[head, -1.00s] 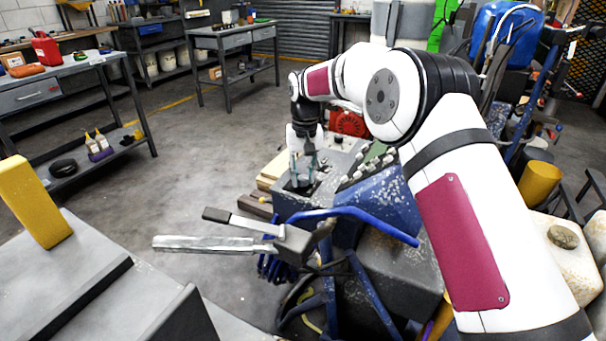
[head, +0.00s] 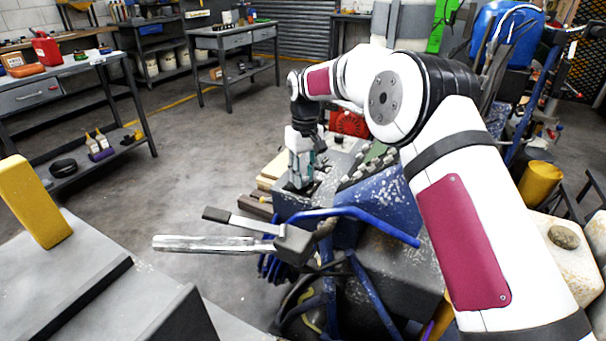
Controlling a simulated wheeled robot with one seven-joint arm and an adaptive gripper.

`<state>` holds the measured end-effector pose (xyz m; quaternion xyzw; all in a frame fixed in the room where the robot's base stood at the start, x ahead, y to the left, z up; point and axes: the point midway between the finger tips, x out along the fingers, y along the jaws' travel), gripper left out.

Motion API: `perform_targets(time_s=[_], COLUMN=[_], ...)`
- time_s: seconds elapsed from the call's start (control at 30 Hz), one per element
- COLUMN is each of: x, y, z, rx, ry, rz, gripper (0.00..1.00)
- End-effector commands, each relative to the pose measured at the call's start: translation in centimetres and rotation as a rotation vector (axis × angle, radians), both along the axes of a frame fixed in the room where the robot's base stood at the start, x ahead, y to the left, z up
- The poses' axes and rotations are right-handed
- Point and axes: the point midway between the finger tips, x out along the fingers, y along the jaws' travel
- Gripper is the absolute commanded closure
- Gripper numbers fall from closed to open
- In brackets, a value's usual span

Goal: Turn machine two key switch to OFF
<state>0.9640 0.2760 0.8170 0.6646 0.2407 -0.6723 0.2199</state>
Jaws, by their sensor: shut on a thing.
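The line striper (head: 385,205), a blue and grey machine with a blue handlebar (head: 375,220), stands in front of me. My arm reaches over it from the right. My gripper (head: 299,185) points down at the grey control box (head: 288,205) on the machine's far left part. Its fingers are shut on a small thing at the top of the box. The fingers cover that thing, so I cannot make out the key switch or its position.
A lever with a grey grip (head: 215,243) sticks out left of the machine, below my gripper. A grey surface with a yellow block (head: 35,200) is at the lower left. A workbench (head: 70,90) stands at the left. The floor between is clear.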

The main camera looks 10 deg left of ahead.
Motion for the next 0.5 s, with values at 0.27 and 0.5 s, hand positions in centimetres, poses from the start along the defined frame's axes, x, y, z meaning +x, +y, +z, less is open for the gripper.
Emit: perform_targets(time_s=[0.27, 0.5], x=[0.06, 0.03], y=[0.07, 0.04], z=[0.05, 0.03], rx=[0.001, 0.001], ry=[-0.003, -0.002], rz=[0.000, 0.000], gripper=[0.52, 0.52])
